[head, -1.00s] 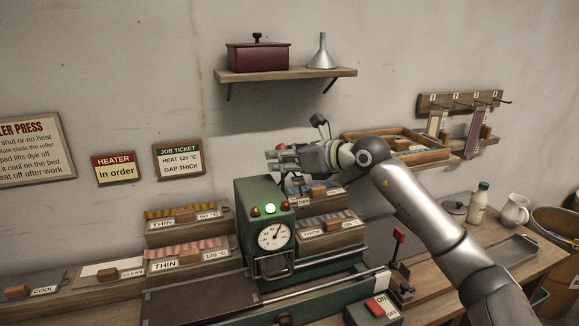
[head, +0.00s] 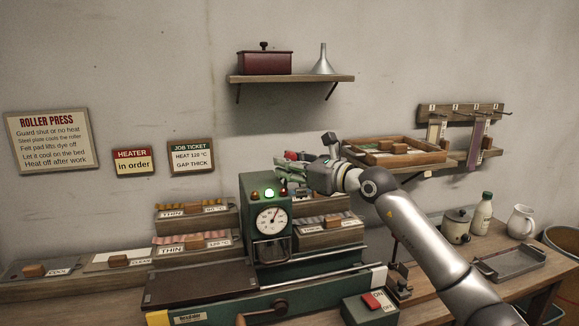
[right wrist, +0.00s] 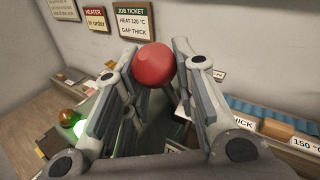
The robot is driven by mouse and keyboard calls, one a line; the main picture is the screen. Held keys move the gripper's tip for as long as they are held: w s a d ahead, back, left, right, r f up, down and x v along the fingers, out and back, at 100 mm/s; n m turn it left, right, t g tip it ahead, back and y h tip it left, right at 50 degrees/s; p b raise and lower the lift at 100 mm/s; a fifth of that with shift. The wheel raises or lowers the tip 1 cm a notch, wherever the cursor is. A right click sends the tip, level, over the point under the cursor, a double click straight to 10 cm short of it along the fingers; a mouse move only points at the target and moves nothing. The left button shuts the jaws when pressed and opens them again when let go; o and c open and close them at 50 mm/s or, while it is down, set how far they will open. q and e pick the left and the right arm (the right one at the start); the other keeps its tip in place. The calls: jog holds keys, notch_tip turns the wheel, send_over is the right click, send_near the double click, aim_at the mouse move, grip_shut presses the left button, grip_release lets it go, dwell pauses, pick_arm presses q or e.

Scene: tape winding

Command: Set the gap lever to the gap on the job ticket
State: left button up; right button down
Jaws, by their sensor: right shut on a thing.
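The job ticket (head: 190,157) hangs on the wall and reads heat 120 °C, gap thick. The green roller press (head: 252,235) stands below it, with a lit green lamp and a white dial (head: 270,219). My right gripper (head: 302,161) is above and behind the top of the press. In the right wrist view, a red ball knob (right wrist: 154,64) sits between the fingers of my right gripper (right wrist: 158,75), which is shut on it. The knob's stem and any gap scale are hidden by the fingers. My left gripper is out of view.
Labelled tape racks (head: 195,243) flank the press. A wooden tray (head: 400,151) is on the wall shelf right of the gripper. A bottle (head: 482,214) and a jug (head: 521,222) stand at the right.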

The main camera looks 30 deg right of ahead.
jog(key=shift+a+f, duration=0.1)
jog(key=shift+f, duration=0.15)
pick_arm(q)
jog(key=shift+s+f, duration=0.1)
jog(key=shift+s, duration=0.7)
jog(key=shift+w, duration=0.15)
pick_arm(e)
jog(key=c, duration=1.4)
grip_release()
jog(key=shift+c, duration=0.2)
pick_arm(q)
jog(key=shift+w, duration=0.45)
pick_arm(e)
jog(key=shift+o, duration=1.4)
jog(key=shift+r, duration=0.1)
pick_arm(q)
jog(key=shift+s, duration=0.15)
pick_arm(e)
jog(key=v, duration=1.2)
